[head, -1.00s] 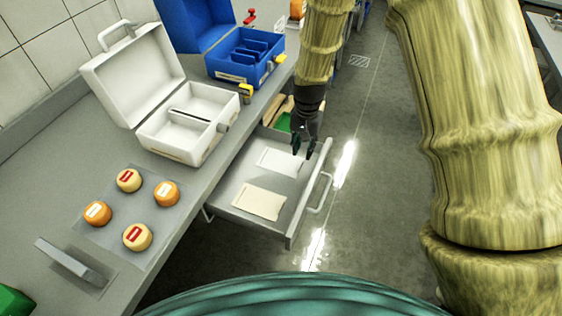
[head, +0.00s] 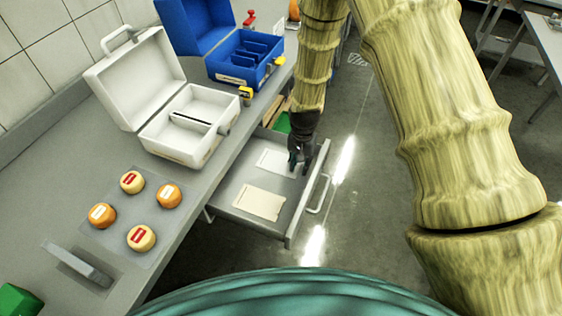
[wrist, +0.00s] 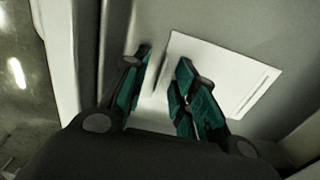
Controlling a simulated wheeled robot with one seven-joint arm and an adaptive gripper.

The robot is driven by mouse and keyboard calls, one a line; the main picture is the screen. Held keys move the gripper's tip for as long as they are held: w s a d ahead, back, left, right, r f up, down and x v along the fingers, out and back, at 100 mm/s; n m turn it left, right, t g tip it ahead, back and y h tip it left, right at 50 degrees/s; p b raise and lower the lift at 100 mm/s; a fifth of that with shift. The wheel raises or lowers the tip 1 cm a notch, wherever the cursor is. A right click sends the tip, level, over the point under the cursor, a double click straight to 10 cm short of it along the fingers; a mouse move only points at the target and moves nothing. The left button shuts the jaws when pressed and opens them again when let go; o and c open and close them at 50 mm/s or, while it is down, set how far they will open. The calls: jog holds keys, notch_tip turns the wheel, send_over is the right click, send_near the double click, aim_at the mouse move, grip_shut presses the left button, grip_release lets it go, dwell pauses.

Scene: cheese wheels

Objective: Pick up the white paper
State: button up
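The white paper (head: 273,161) lies flat in the open drawer, towards its back part. It also shows in the wrist view (wrist: 222,72) as a pale sheet with a thin slot-like line near its right edge. My gripper (head: 301,167) is over the right edge of the paper, inside the drawer's front wall. In the wrist view my gripper (wrist: 165,75) has its dark green fingers apart, with nothing seen between them but the paper's left edge and the drawer floor. Whether the fingertips touch the paper cannot be told.
A cream sheet (head: 259,202) lies nearer in the same drawer (head: 232,186). The drawer's front handle (head: 321,194) stands out to the right. On the counter are an open white case (head: 190,152), a blue case (head: 228,68) and several cheese wheels (head: 141,237). The floor right of the drawer is clear.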

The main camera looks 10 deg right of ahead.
jog(key=shift+f, duration=0.2)
jog(key=shift+c, duration=0.2)
grip_shut()
